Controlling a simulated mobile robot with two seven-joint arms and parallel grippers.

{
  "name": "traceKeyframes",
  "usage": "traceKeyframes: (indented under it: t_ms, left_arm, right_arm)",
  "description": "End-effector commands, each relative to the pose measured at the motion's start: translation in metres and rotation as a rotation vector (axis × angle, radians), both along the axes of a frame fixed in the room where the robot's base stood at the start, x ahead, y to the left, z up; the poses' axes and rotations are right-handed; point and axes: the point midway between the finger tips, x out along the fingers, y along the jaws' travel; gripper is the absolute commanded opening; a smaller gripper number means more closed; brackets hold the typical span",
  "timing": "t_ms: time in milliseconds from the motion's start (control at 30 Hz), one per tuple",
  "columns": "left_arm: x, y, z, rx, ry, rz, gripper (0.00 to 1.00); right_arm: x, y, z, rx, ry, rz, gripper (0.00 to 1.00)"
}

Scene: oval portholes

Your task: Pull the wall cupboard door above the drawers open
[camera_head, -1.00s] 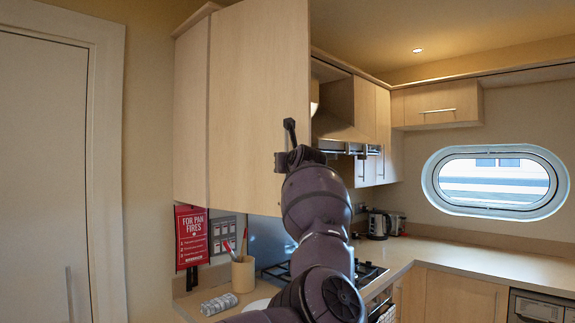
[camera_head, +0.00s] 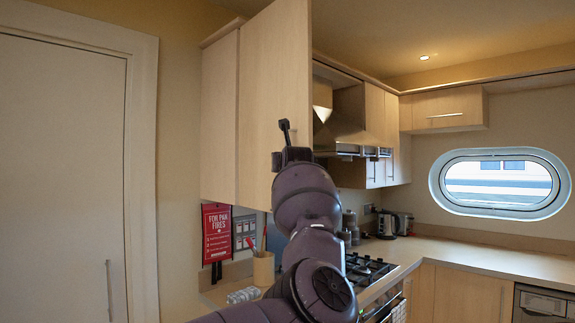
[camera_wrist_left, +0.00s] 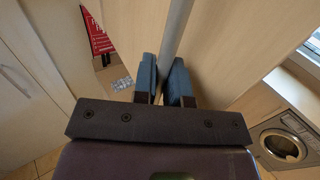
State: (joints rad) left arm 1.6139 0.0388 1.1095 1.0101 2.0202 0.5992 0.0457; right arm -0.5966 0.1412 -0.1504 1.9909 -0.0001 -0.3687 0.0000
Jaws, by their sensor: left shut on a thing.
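The wall cupboard door (camera_head: 275,100) is a pale wood panel. It stands swung out from its cupboard (camera_head: 219,120), partly open, and hides the inside. My left gripper (camera_head: 287,140) is at the lower right part of the door, near its free edge. In the left wrist view my left gripper (camera_wrist_left: 168,80) is shut, its two blue-grey finger pads on either side of the grey bar handle (camera_wrist_left: 177,25). In the head view the handle is mostly hidden by the gripper. My right gripper is out of view. The drawers cannot be made out.
A cooker hood (camera_head: 345,135) hangs right of the door, above a hob (camera_head: 368,268). A utensil pot (camera_head: 263,268) and a red fire sign (camera_head: 216,232) are below the cupboard. A white room door (camera_head: 60,180) is at left. A worktop (camera_head: 480,257) runs right.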

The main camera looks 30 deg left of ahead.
Motion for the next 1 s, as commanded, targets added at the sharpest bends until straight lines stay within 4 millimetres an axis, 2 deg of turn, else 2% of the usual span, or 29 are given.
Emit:
traceKeyframes:
  t_ms: [500,533,667,1000]
  left_arm:
    - [-0.0008,0.0025,0.0027,0.002,-0.005,0.004,0.00]
    - [-0.0008,0.0025,0.0027,0.002,-0.005,0.004,0.17]
    - [-0.0004,0.0020,0.0020,0.001,-0.004,0.003,0.37]
    - [0.0001,0.0003,0.0007,0.001,-0.001,0.001,0.37]
  right_arm:
    - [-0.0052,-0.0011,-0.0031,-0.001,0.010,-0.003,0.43]
    - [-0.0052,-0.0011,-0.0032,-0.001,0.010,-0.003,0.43]
    - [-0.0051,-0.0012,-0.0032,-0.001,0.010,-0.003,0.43]
    - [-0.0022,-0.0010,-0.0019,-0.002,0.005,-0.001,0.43]
